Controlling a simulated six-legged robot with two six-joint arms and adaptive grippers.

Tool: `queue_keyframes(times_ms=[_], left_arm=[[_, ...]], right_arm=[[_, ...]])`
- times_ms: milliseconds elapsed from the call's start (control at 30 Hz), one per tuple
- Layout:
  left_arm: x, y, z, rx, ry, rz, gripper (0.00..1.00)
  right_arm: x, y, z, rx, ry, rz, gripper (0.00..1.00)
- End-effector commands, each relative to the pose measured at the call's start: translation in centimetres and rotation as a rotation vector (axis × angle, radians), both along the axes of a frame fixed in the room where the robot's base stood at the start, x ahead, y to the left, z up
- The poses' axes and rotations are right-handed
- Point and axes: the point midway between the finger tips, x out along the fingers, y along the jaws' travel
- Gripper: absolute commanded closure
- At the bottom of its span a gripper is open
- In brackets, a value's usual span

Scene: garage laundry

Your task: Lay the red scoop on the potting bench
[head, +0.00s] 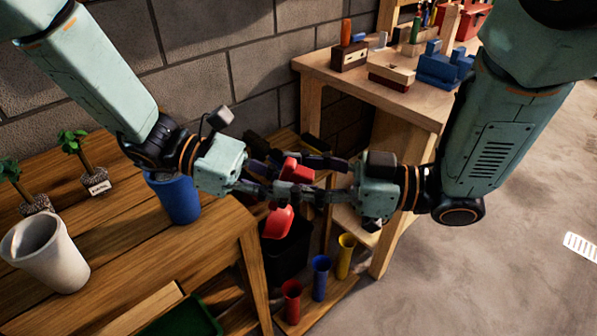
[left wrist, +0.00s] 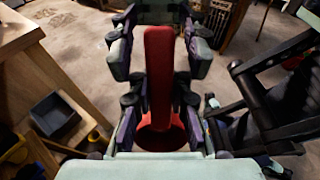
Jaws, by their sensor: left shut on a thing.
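The red scoop (head: 280,222) hangs in the air with its bowl down, beyond the edge of the potting bench. My left gripper (head: 272,187) is shut on it; its upright handle (left wrist: 158,75) stands between the fingers in the left wrist view. My right gripper (head: 318,180) faces my left one from the right, its fingers reaching around the handle. Whether they press on it is hard to tell. The potting bench (head: 130,235) is the slatted wooden table at left. The grippers hide part of the handle.
On the bench stand a white pot (head: 45,255), a blue cup (head: 175,198) and small potted plants (head: 85,160). The bench front has clear slats. A wooden table (head: 330,70) with blocks stands behind. Red, blue and yellow vases (head: 320,278) stand low beside a black bin (head: 287,255).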

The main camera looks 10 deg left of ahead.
Motion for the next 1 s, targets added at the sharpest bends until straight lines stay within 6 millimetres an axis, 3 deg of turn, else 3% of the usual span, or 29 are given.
queue_keyframes(times_ms=[533, 667, 700, 1000], left_arm=[[0.0, 0.0, 0.01, 0.0, 0.0, 0.0, 1.0], [0.0, 0.0, 0.01, 0.0, 0.0, 0.0, 1.0], [0.01, 0.0, 0.01, 0.0, 0.0, 0.0, 0.84], [0.0, 0.0, 0.0, 0.0, 0.0, 0.0, 0.59]], right_arm=[[0.0, -0.03, -0.01, 0.0, 0.0, 0.0, 0.99], [0.0, -0.03, -0.01, 0.0, 0.0, 0.0, 1.0], [0.0, -0.03, 0.0, 0.0, 0.0, 0.0, 1.0], [0.0, -0.03, 0.0, 0.0, 0.0, 0.0, 1.0]])
